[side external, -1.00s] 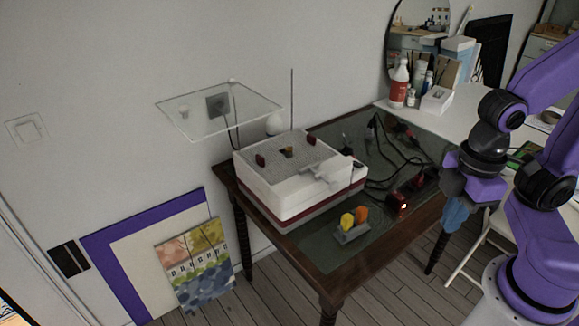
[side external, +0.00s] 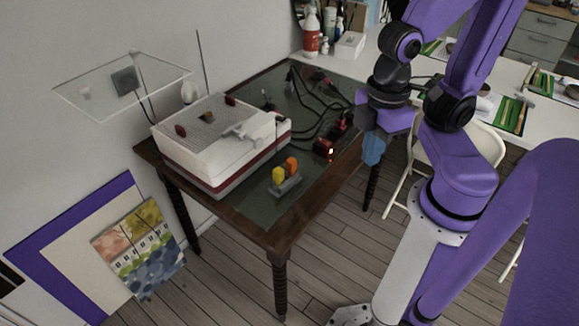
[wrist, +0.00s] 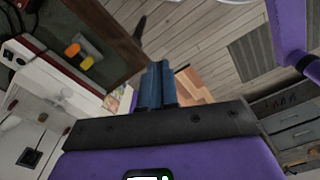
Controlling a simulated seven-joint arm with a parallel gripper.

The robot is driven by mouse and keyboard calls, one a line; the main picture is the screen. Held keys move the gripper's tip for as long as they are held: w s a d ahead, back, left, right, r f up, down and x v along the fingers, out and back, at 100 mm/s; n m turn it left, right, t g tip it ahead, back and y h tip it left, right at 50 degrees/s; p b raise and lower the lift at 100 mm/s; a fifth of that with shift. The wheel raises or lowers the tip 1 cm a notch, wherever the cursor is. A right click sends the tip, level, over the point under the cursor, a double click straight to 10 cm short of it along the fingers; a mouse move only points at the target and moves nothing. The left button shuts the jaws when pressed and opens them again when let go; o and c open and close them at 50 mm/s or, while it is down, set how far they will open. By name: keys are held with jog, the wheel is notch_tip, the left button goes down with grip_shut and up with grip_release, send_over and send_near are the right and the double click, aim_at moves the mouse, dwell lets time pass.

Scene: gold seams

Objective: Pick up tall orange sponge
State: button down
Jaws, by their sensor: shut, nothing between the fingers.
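The orange sponge (side external: 291,165) stands upright beside a yellow one (side external: 278,175) in a small grey holder (side external: 287,186) on the dark wooden table. In the wrist view the orange sponge (wrist: 73,49) and yellow sponge (wrist: 86,62) show at the upper left. My gripper (side external: 373,150), with blue fingers pointing down, is off the table's right edge, to the right of and well apart from the sponges. In the wrist view its fingers (wrist: 158,84) are together with nothing between them.
A white and red box (side external: 205,145) stands left of the sponges, with a clear panel (side external: 122,84) beyond it. Black cables (side external: 308,125) and a red device (side external: 325,150) lie behind the holder. The table's front corner (side external: 272,228) is clear.

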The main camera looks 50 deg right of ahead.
dwell(0.3)
jog(key=c, duration=0.8)
grip_release()
jog(key=m+t, duration=0.4)
jog(key=m, duration=1)
send_over(292, 161)
jog(key=s, duration=0.3)
notch_tip(292, 161, down, 17)
jog(key=shift+h, duration=0.4)
jog(key=shift+x, duration=3.7)
